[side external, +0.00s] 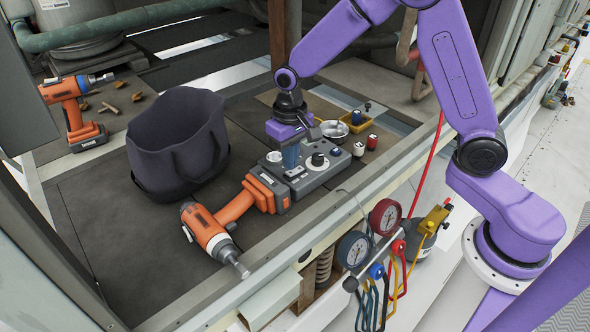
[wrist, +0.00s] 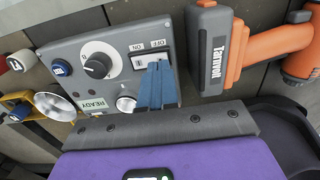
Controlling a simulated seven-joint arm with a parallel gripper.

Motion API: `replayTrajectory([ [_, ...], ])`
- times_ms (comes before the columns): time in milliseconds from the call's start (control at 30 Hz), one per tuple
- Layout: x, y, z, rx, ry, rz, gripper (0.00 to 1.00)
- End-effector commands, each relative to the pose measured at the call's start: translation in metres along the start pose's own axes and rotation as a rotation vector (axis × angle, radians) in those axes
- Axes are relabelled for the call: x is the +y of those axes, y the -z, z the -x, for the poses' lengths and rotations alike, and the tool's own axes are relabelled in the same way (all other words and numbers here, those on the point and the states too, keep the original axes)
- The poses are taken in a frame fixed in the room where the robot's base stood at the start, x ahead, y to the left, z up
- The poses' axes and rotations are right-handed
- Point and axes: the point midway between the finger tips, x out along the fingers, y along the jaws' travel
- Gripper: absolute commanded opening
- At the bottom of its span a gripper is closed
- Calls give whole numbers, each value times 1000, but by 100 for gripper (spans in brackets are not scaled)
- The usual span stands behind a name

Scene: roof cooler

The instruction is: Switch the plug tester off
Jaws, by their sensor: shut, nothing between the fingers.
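The plug tester (side external: 322,180) is a grey box on the dark deck. In the wrist view its face (wrist: 122,84) shows a large round dial (wrist: 97,63), a smaller knob (wrist: 126,104), a READY label (wrist: 91,103) and a white switch (wrist: 140,61) beside ON and OFF lettering. My gripper (wrist: 156,66) has blue fingers, shut and empty, with the tips over the right part of the switch. I cannot tell whether they touch it, and they hide part of it. In the side view my gripper (side external: 290,166) points down at the tester's left part.
An orange drill (side external: 215,235) lies with its battery (side external: 268,187) close against the tester. A dark bag (side external: 165,150) stands to the left, another drill (side external: 68,100) behind it. Gauges (side external: 355,250) hang at the front edge.

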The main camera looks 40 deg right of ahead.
Motion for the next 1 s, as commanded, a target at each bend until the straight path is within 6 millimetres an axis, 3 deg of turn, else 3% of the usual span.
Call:
replayTrajectory([
  [1000,0,0,-8,0,0,0,0],
])
